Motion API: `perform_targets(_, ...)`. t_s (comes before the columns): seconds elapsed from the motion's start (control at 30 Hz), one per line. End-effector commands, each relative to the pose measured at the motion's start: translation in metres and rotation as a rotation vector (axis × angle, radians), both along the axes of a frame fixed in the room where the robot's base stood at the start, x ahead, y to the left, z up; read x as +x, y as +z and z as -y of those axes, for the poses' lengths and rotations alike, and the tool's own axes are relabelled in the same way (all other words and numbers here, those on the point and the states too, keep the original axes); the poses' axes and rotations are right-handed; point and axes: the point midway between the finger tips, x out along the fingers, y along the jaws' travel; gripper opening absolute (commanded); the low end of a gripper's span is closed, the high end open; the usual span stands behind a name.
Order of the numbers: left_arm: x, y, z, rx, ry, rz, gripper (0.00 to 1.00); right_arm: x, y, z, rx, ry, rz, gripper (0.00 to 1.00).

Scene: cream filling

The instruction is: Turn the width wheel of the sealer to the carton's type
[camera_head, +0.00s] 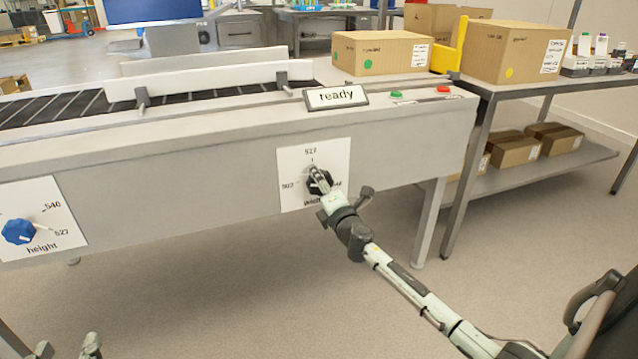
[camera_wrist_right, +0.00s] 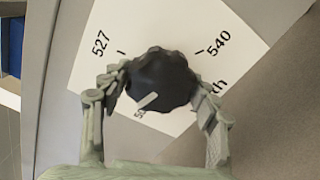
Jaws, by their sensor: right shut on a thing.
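The black width wheel (camera_head: 326,184) sits on a white plate (camera_head: 334,154) on the sealer's front (camera_head: 220,185). In the right wrist view the wheel (camera_wrist_right: 160,80) lies between the fingers of my right gripper (camera_wrist_right: 157,93), which is shut on it. Its white mark points at a label starting with 50; 527 and 540 are on the other sides. In the head view my right gripper (camera_head: 319,180) covers part of the wheel. A carton (camera_head: 375,58) with a green dot stands on the sealer; its print is too small to read surely. My left gripper (camera_head: 68,349) is open and empty at the lower left.
A blue height wheel (camera_head: 19,231) is at the sealer's left, with 540 and 527 marks. A sign (camera_head: 336,96) reads ready, beside green (camera_head: 396,94) and red (camera_head: 443,88) buttons. A yellow-dotted carton (camera_head: 509,57) stands on the table at right. The floor in front is clear.

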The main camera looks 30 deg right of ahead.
Motion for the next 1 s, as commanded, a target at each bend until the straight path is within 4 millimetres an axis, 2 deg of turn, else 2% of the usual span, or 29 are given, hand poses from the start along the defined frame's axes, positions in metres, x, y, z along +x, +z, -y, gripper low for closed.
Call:
perform_targets(0.2, -0.001, -0.011, -0.008, 0.025, 0.015, -0.051, 0.40, 0.000, 0.000, 0.000, -0.188, 0.002, -0.046, 0.32)
perform_targets(0.5, -0.004, -0.025, -0.015, 0.053, 0.027, -0.118, 0.40, 0.000, -0.001, 0.000, -0.374, 0.001, -0.090, 0.32)
perform_targets(1.0, -0.006, -0.035, -0.023, 0.074, 0.041, -0.162, 0.40, 0.000, -0.001, 0.000, -0.472, 0.001, -0.114, 0.32)
